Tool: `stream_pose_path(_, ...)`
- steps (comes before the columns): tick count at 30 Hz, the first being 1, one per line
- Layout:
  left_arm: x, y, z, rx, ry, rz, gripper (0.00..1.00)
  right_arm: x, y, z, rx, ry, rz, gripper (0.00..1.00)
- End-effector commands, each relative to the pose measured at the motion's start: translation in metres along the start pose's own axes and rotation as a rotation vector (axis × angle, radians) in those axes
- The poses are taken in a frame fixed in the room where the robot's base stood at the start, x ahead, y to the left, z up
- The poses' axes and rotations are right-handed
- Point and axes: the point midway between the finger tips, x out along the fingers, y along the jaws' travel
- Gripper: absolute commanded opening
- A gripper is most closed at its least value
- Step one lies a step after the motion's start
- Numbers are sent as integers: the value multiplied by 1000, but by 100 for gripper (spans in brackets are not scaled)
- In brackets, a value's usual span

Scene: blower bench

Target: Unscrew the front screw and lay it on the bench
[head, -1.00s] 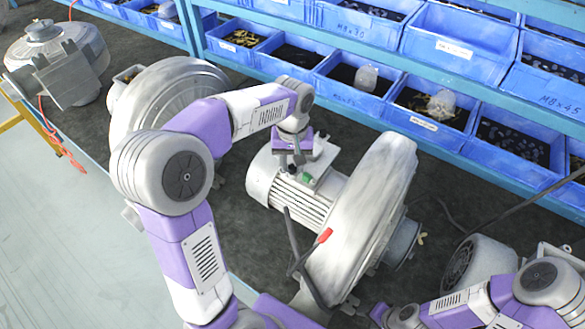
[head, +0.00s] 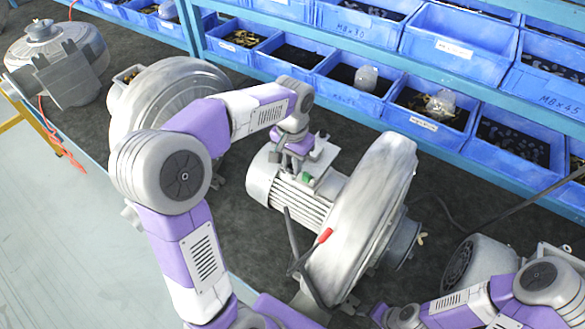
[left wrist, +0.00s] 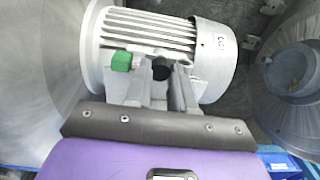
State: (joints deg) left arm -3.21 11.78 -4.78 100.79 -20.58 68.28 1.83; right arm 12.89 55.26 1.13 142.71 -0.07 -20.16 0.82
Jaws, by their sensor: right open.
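A grey blower's ribbed motor (head: 300,200) lies on the dark bench, its large round housing (head: 365,220) to the right. My left gripper (head: 299,163) is over the terminal box on the motor's top. In the left wrist view its two fingers (left wrist: 160,80) stand close on both sides of a dark round head, apparently the front screw (left wrist: 160,68). The screw's shank is hidden. A green part (left wrist: 121,61) is left of the fingers. My right gripper (head: 380,313) shows only in part at the bottom edge, away from the motor; its fingertips are hard to make out.
A red-tipped cable (head: 325,236) hangs in front of the housing. Other blowers stand at the far left (head: 60,60) and behind my left arm (head: 165,85). Blue bins (head: 350,95) line the back. Some dark bench (head: 430,180) is bare between the housing and the bins.

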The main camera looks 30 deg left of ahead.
Motion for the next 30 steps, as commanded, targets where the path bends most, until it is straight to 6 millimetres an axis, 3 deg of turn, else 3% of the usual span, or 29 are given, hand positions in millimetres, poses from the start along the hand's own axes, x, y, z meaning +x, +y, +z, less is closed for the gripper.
stream_pose_path(5,0,0,0,-111,1,-1,0,0,0,0,0,0,0,56)
stream_pose_path(30,-1,0,0,-1293,1,0,0,0,0,0,0,0,0,56)
